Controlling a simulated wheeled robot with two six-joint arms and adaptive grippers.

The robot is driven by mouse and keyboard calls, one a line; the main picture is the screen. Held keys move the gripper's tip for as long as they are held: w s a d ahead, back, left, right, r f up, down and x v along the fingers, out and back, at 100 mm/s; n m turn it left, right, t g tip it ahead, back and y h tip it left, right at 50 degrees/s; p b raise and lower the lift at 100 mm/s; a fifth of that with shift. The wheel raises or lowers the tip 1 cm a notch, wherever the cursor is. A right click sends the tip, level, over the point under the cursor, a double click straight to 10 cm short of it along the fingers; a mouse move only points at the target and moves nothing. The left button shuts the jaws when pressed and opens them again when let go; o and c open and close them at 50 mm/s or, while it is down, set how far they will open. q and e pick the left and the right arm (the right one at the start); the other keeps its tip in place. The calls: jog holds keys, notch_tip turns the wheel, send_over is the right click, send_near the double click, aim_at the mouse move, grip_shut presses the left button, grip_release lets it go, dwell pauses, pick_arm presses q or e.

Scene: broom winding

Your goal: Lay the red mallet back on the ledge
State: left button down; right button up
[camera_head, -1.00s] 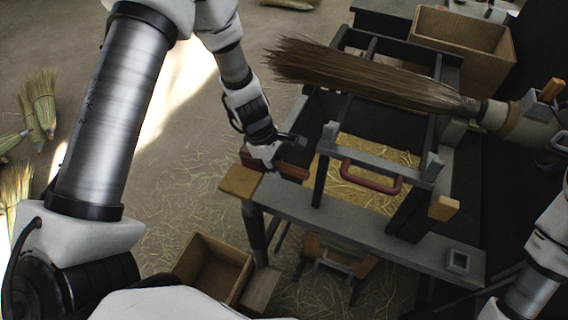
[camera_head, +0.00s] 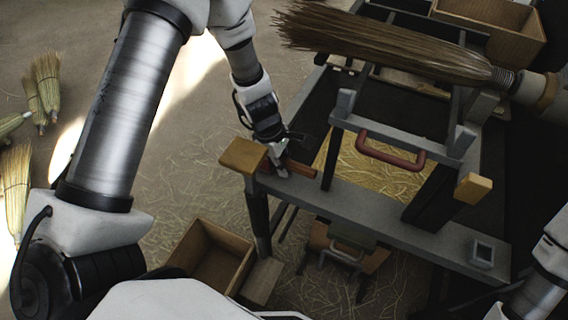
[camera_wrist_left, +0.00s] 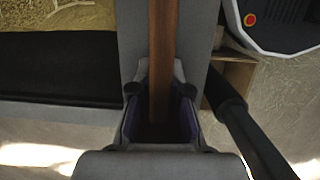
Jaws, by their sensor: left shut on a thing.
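My left gripper (camera_head: 281,171) is shut on the red-brown mallet (camera_head: 303,170), at the left end of the grey ledge (camera_head: 370,210). In the left wrist view, the part I hold shows as a straight brown bar (camera_wrist_left: 164,45). It runs away from between the fingers (camera_wrist_left: 160,100), lengthwise over the grey ledge surface (camera_wrist_left: 134,35). The mallet's near end is hidden by the gripper, and I cannot make out its head. I cannot tell whether the mallet touches the ledge. My right gripper is not in view.
A tan block (camera_head: 242,155) sits at the ledge's left end, beside the gripper. A red handle (camera_head: 390,158) stands above the straw-filled frame. A large broom (camera_head: 390,45) lies across the back. An open wooden box (camera_head: 212,258) stands below on the floor.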

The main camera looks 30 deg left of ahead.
pick_arm(q)
jog(key=c, duration=1)
grip_release()
jog(key=shift+c, duration=0.2)
